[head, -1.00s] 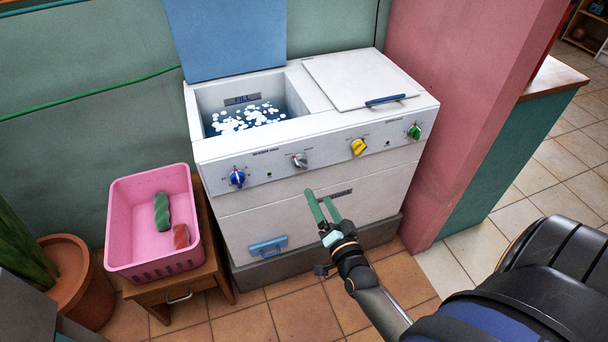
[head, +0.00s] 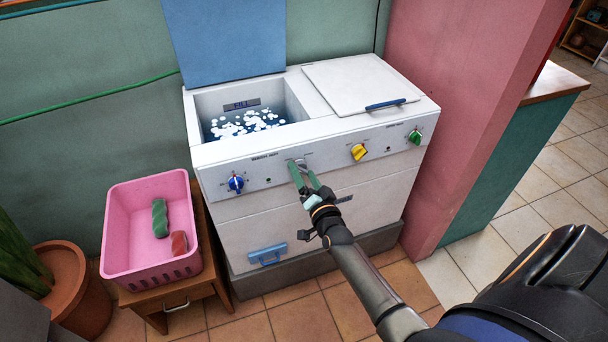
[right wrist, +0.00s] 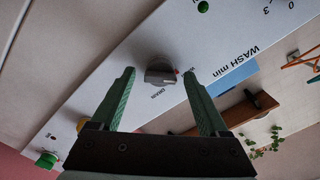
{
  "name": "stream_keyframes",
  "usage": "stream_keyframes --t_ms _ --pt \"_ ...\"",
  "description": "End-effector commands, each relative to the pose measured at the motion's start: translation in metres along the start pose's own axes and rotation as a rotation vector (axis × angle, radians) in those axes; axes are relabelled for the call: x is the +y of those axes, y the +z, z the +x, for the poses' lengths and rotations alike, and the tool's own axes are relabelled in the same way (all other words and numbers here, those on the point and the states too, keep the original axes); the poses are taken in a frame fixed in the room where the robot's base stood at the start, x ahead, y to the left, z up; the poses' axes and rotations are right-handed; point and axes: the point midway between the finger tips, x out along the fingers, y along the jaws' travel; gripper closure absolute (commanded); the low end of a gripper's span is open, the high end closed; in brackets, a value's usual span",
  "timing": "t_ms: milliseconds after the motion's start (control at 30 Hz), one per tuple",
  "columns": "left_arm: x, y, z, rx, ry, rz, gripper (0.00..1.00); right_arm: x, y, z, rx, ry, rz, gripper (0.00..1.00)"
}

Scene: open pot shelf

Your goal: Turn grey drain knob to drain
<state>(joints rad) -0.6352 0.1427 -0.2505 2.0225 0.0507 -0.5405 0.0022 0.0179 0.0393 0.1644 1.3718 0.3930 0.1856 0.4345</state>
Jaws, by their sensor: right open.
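The grey drain knob (right wrist: 160,72) sits on the white front panel of the washing machine (head: 318,218). In the right wrist view it lies ahead of and between my right gripper's green fingers, with a gap still seen on both sides. The word "DRAIN" is printed beside the knob in the right wrist view. I cannot tell whether a finger touches the knob. My left gripper is not in view.
A blue knob (head: 236,183) is left of the grey one; a yellow knob (head: 359,152) and a green knob (head: 415,137) are right. The open tub holds foamy water (head: 243,123). A pink basket (head: 120,225) stands on a small wooden table at the left.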

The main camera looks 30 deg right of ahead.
Motion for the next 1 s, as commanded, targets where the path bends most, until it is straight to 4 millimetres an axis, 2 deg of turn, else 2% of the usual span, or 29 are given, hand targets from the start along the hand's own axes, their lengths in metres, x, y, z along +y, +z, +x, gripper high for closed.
stream_keyframes --t_ms 100,767,1000 --pt "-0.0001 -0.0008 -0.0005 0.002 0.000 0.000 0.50 0.0000 -0.0002 -0.0001 0.000 0.000 0.000 0.24" --pt "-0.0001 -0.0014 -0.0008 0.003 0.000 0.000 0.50 0.0000 0.0000 -0.0004 0.000 0.000 0.000 0.98" --pt "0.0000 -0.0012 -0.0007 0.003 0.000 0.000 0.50 0.0000 0.0001 -0.0005 0.000 0.000 0.006 1.00"
